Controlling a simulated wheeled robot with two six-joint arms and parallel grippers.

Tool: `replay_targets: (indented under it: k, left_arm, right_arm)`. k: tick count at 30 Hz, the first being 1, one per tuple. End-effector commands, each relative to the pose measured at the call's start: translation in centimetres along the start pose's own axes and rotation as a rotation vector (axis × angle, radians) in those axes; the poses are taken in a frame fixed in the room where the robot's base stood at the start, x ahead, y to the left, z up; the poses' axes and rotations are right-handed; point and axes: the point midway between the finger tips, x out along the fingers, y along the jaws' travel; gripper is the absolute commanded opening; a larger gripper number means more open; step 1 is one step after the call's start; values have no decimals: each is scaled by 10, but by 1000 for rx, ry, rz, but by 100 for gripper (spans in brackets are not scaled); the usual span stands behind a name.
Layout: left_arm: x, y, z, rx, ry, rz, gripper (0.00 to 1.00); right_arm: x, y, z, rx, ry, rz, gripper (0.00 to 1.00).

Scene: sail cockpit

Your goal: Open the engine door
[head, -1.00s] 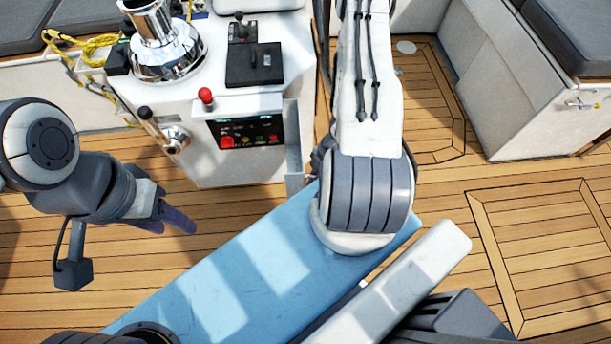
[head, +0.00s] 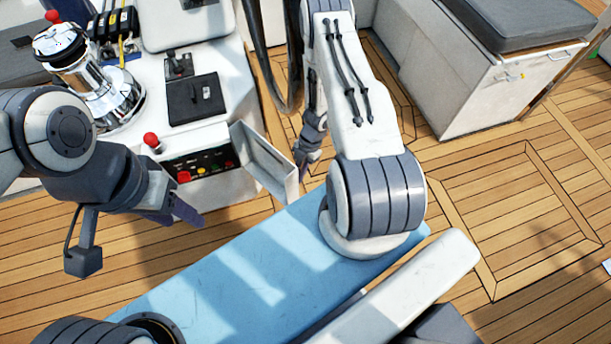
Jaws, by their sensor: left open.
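The engine door appears to be the pale, rimmed panel (head: 266,163) on the right side of the white console (head: 205,45). It stands out at an angle from the console, its inner side partly showing. My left gripper (head: 172,210) is open and empty, in front of the console and below its button panel. My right gripper (head: 306,152) is just right of the panel's outer edge, partly hidden by my own arm. I cannot tell whether it touches the panel or whether its fingers are open.
The console carries a chrome winch (head: 98,88), a black throttle plate (head: 195,97) and a red-knobbed lever (head: 151,141). A cushioned bench (head: 505,85) stands at the right. Teak deck (head: 510,210) lies clear between the bench and my base.

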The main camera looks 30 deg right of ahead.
Motion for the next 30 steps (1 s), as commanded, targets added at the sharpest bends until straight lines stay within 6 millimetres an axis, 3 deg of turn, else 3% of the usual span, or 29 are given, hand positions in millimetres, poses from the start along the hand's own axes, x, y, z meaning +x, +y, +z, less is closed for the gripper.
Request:
replay_targets:
  k: [1, 14, 15, 30]
  left_arm:
    - [0, 0, 0, 0, 0, 0, 50]
    - [0, 0, 0, 0, 0, 0, 50]
    - [0, 0, 0, 0, 0, 0, 50]
    - [0, 0, 0, 0, 0, 0, 50]
  right_arm:
    - [-2, 8, 1, -4, -5, 9, 0]
    - [-2, 10, 1, -6, -7, 7, 0]
    - [-2, 10, 1, -6, -7, 7, 25]
    - [-9, 6, 2, -4, -5, 5, 25]
